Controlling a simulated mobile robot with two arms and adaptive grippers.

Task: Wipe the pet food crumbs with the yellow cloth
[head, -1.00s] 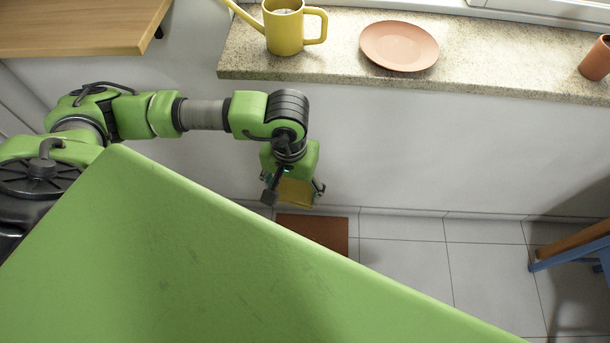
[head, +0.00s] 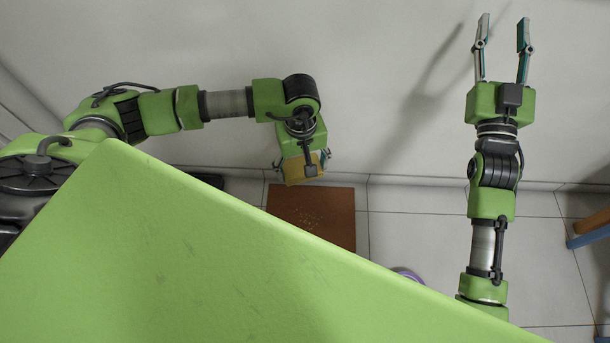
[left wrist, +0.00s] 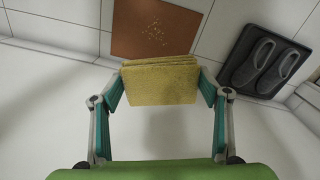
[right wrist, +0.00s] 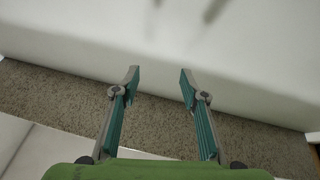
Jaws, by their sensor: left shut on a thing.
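The yellow cloth (left wrist: 160,83), a folded pad, is clamped between the fingers of my left gripper (left wrist: 160,90). In the head view the cloth (head: 303,170) hangs from the left gripper (head: 305,165), close to the wall and by the far edge of a brown mat (head: 335,208). Pale crumbs (head: 312,217) lie scattered on the mat; they also show in the left wrist view (left wrist: 154,32), beyond the cloth and apart from it. My right gripper (head: 502,35) is open and empty, raised in front of the white wall; it also shows in the right wrist view (right wrist: 160,85).
A dark tray with grey slippers (left wrist: 265,63) stands on the tiled floor beside the mat. A purple round thing (head: 407,273) is partly hidden by my body. A blue and wooden furniture piece (head: 590,228) is at the right edge. A speckled stone surface (right wrist: 60,95) shows below the right gripper.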

